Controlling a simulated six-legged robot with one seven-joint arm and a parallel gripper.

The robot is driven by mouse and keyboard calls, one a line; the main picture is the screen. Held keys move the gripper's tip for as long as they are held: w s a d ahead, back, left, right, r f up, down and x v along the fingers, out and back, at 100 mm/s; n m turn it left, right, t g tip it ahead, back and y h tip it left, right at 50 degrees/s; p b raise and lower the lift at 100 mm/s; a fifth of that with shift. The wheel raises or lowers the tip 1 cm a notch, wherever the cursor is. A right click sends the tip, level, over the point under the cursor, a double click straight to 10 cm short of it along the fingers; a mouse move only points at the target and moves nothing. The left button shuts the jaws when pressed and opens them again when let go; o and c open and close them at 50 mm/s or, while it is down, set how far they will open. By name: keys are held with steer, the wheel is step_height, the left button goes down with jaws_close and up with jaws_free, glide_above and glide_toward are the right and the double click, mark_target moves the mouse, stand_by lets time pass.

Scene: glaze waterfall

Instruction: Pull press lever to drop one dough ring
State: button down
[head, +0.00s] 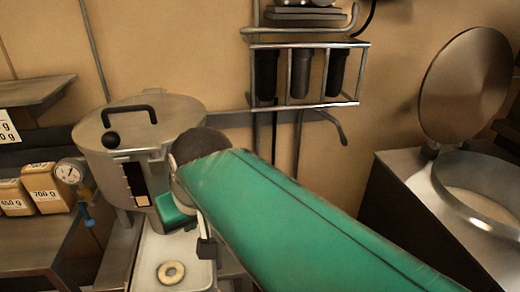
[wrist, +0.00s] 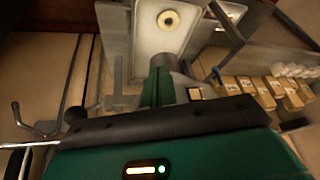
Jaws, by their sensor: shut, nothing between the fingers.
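The dough press is a steel drum (head: 138,125) at the left of the head view, with a black loop handle on its lid. A black ball knob (head: 111,139), which looks like the press lever's end, shows at the drum's front. A pale dough ring (head: 171,272) lies on the light tray (head: 150,262) below the press. The ring also shows at the top of the wrist view (wrist: 169,20). My gripper (wrist: 160,70) is shut and empty. It is beside the press and above the tray level, apart from the knob. My green arm partly hides the gripper in the head view.
A pressure gauge (head: 69,173) stands beside the press. Kraft boxes (head: 48,192) sit on the left shelf. A wire rack (head: 305,75) hangs on the wall. A round steel vat with a raised lid (head: 467,85) is at the right.

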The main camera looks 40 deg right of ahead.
steer(key=w+d+r+m, duration=0.1)
steer(key=d+r+m, duration=0.1)
steer(key=d+r, duration=0.3)
steer(key=d+r+m, duration=0.2)
steer(key=d+r, duration=0.3)
steer(key=d, duration=0.7)
steer(key=w+d+r+m, duration=0.1)
steer(key=d+r+m, duration=0.2)
steer(key=d+r, duration=0.2)
steer(key=d, duration=0.3)
steer(key=shift+w+d+g, duration=0.3)
steer(key=shift+g, duration=0.1)
steer(key=x, duration=0.4)
steer(key=s+a+x, duration=0.1)
steer(key=x, duration=0.3)
steer(key=a+x, duration=0.1)
steer(key=x, duration=0.3)
steer(key=shift+s+a+f, duration=0.15)
steer(key=shift+s+f, duration=0.1)
steer(key=shift+s, duration=0.05)
steer(key=shift+a+f, duration=0.1)
steer(key=shift+f, duration=0.35)
steer(key=shift+f, duration=0.1)
